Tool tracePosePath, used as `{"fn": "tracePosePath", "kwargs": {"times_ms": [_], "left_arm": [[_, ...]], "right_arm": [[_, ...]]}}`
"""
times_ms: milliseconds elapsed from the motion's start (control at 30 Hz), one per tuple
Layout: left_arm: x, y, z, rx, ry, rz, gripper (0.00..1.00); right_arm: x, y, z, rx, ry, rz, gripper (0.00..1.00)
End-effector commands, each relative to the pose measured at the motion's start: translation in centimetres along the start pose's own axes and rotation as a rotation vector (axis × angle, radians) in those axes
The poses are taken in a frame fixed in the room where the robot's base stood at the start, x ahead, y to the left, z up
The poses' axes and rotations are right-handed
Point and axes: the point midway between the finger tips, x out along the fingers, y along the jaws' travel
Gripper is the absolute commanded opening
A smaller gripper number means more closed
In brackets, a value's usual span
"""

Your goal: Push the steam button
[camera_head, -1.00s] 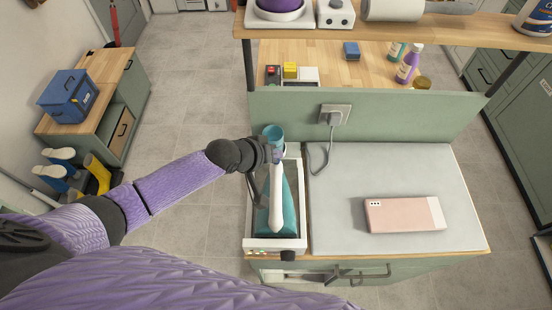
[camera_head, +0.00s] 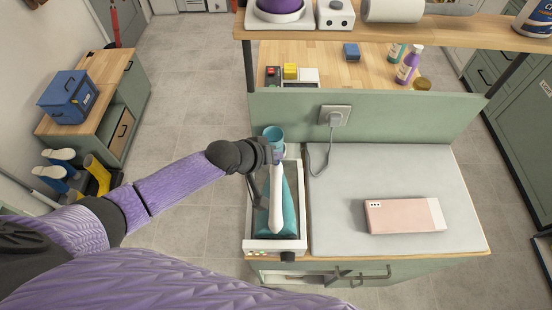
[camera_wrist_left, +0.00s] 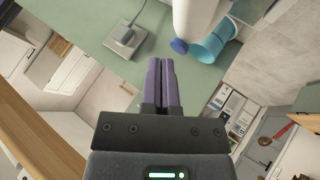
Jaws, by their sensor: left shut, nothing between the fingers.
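A teal and white steam iron (camera_head: 276,205) sits in a white tray-like base (camera_head: 250,200) at the left end of the counter. A dark blue round button (camera_wrist_left: 179,46) shows at the end of its white handle (camera_wrist_left: 192,14) in the left wrist view; I cannot tell for certain that it is the steam button. A teal cup-like part (camera_wrist_left: 213,46) is beside it. My left gripper (camera_head: 279,156) is over the far end of the iron. Its purple fingers (camera_wrist_left: 161,66) are shut and empty, and appear close to the blue button. Contact cannot be told. My right gripper is not in view.
A grey ironing pad (camera_head: 400,170) with a pink box-like object (camera_head: 404,215) lies to the right. A plug and cord are in the wall socket (camera_head: 335,115) on the green back panel. A wooden shelf (camera_head: 400,28) stands behind. The base has a black knob (camera_head: 288,256) at its front.

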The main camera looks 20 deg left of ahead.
Motion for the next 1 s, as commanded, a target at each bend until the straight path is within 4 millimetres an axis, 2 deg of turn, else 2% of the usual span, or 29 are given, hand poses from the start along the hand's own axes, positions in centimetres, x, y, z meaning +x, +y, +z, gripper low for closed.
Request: {"fn": "tracePosePath", "kwargs": {"times_ms": [1000], "left_arm": [[0.61,-0.45,0.46,0.0,0.0,0.0,0.0]], "right_arm": [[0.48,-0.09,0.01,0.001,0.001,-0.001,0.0]]}}
